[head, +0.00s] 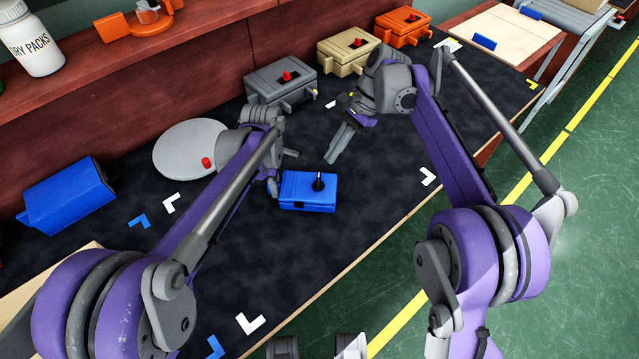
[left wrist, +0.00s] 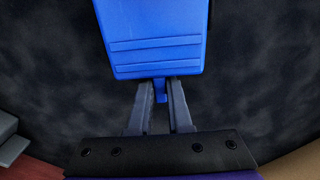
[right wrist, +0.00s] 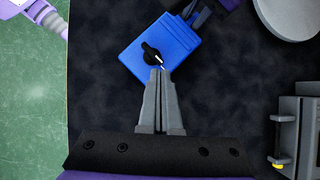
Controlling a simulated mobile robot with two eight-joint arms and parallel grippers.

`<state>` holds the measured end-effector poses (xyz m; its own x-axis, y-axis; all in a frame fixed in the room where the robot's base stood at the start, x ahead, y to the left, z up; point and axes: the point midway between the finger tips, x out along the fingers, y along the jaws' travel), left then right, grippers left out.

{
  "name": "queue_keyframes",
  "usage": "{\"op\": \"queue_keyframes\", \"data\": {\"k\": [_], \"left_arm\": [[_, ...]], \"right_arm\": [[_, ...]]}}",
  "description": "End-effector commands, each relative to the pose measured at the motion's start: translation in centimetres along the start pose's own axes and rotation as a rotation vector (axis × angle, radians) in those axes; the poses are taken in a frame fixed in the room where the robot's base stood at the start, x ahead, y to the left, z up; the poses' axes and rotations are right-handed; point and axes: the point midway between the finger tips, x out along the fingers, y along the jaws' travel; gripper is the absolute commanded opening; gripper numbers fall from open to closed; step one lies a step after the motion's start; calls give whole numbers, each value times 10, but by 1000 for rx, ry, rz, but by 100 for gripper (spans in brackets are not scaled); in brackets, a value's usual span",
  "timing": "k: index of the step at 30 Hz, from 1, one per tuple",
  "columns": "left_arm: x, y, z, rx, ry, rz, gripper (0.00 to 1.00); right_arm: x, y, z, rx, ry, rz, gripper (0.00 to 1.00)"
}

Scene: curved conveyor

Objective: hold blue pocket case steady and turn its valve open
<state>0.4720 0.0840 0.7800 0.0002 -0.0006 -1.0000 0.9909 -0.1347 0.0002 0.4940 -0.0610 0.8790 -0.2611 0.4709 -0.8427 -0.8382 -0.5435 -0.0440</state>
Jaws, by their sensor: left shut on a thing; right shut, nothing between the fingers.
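The blue pocket case (head: 300,201) lies flat on the dark mat in the head view, with a black knob valve (head: 318,181) on its top face. My left gripper (head: 273,186) is at the case's left end. In the left wrist view its fingers (left wrist: 160,95) are shut on a small blue tab at the end of the case (left wrist: 155,45). My right gripper (head: 336,157) is above and behind the case. In the right wrist view its fingers (right wrist: 162,75) are shut and empty, their tips close to the knob (right wrist: 152,54); whether they touch it I cannot tell.
Grey (head: 280,88), beige (head: 347,56) and orange (head: 403,29) cases with red knobs stand along the back. A round grey plate (head: 175,155) and a larger blue box (head: 66,196) are at left. The mat (head: 370,200) right of the case is clear.

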Motion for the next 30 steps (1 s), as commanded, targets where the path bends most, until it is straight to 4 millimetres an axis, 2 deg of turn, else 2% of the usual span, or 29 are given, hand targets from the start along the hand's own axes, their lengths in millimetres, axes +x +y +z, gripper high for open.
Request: {"op": "queue_keyframes", "data": {"k": [1,6,12,18,21,26,30], "left_arm": [[0,0,0,0,0,0,0],[0,0,0,0,0,0,0],[0,0,0,0,0,0,0],[0,0,0,0,0,0,0],[0,0,0,0,0,0,0],[0,0,0,0,0,0,0],[0,0,0,0,0,0,0]], "right_arm": [[8,4,-17,58,-63,-47,0],[27,22,-53,227,-318,-215,0],[28,64,-84,355,-610,-408,0],[18,110,-94,397,-831,-555,0],[13,126,-94,398,-897,-597,0],[10,136,-92,395,-942,-626,0],[17,127,-82,393,-948,-626,0]]}}
